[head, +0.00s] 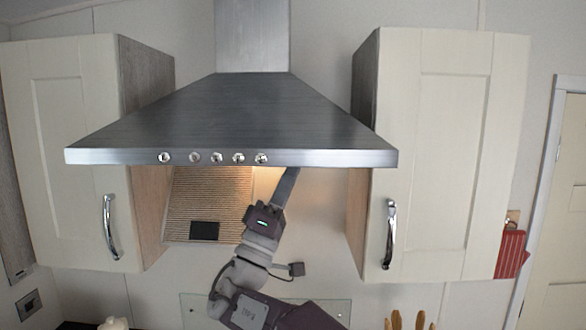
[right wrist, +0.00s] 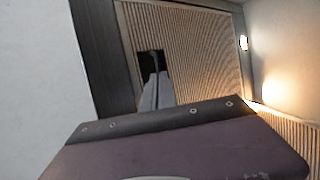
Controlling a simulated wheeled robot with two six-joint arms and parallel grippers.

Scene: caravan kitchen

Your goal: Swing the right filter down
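The steel range hood (head: 235,115) hangs between two wall cupboards. A ribbed tan filter (head: 215,185) with a dark latch (head: 204,231) hangs down under its left part. My right gripper (head: 290,178) reaches up under the hood's right part, its tips hidden behind the front edge. In the right wrist view, a ribbed filter (right wrist: 205,50) lies ahead in a dark frame; this seems to be the right one. My fingers (right wrist: 155,85) look close together, with their tips at its dark latch (right wrist: 150,62). I cannot tell whether they grip it. My left gripper is not in view.
The left cupboard (head: 70,150) and right cupboard (head: 440,150) flank the hood. Knobs (head: 217,158) line its front edge. A lamp (right wrist: 243,43) glows beside the filter. Another ribbed panel (right wrist: 290,127) shows at lower right.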

